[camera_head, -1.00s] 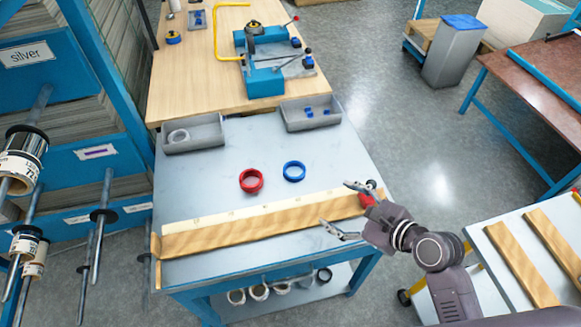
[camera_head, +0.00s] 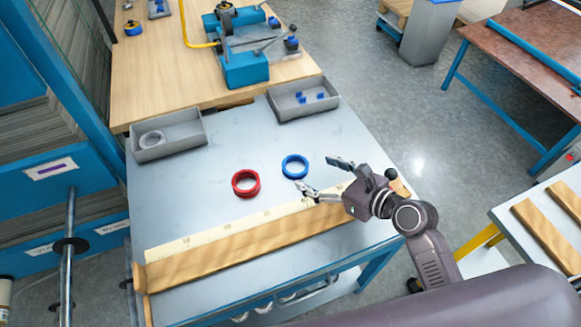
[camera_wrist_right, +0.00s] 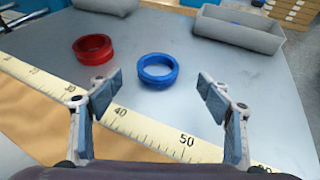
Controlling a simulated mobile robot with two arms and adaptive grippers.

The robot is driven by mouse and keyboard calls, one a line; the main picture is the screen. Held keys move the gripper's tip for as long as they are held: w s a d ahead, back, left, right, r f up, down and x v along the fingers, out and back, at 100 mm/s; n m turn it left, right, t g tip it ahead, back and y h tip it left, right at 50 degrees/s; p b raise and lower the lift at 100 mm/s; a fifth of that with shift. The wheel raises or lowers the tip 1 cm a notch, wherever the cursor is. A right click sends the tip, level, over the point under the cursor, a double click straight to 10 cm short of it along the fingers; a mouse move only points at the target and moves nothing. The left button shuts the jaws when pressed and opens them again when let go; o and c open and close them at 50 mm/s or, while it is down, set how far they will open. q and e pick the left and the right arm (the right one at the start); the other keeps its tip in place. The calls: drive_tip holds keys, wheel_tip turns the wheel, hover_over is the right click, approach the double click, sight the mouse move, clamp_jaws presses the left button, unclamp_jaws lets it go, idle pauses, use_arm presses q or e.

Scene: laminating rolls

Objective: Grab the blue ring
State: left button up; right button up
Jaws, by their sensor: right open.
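The blue ring (camera_head: 295,166) lies flat on the grey metal table top (camera_head: 225,150). A red ring (camera_head: 245,183) lies to its left, apart from it. My right gripper (camera_head: 322,175) is open and empty, just to the right of and nearer than the blue ring. In the right wrist view the blue ring (camera_wrist_right: 158,70) shows ahead, between and beyond the two open fingers (camera_wrist_right: 160,88). The red ring (camera_wrist_right: 93,49) is at the left there. My left gripper is not in view.
A wooden ruler board (camera_head: 260,240) lies along the near table edge, below my right gripper. Grey bins (camera_head: 170,140) (camera_head: 303,112) stand at the table's back corners, the right one with small blue pieces. A blue machine (camera_head: 245,62) stands on the wooden bench beyond.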

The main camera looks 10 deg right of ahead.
sight(288, 162)
drive_tip(key=x, duration=0.7)
drive_tip(key=shift+s+a, duration=0.1)
drive_tip(key=shift+a, duration=0.05)
drive_tip(key=c, duration=1.3)
